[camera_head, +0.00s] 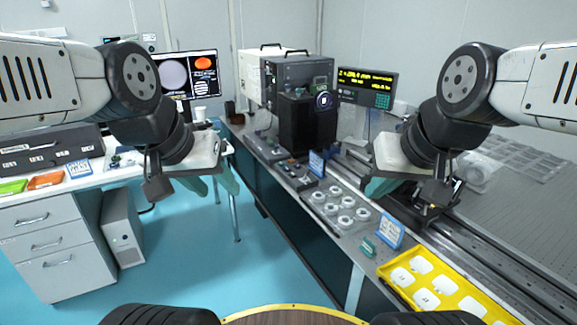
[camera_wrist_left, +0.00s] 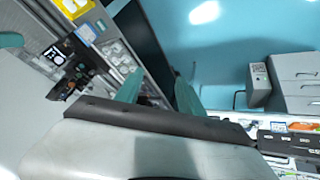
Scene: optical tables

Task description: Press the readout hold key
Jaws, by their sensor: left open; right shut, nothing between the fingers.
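The digital readout (camera_head: 368,88) is a dark box with yellow digits, standing at the back of the optical table in the head view. A green keypad (camera_head: 382,101) is on the lower right of its face. The single keys, including the hold key, are too small to tell apart. My left gripper (camera_head: 216,184) is open and empty over the floor gap, well left of the readout. Its teal fingers stand apart in the left wrist view (camera_wrist_left: 157,92). My right gripper (camera_head: 378,187) is shut and empty, in front of and below the readout, apart from it.
A tray of white round parts (camera_head: 345,207), a blue label card (camera_head: 389,232) and a yellow tray (camera_head: 398,287) lie along the table's near edge. Black instruments (camera_head: 302,125) stand left of the readout. A rail (camera_head: 475,250) runs along the table. A desk with a monitor (camera_head: 187,77) is at left.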

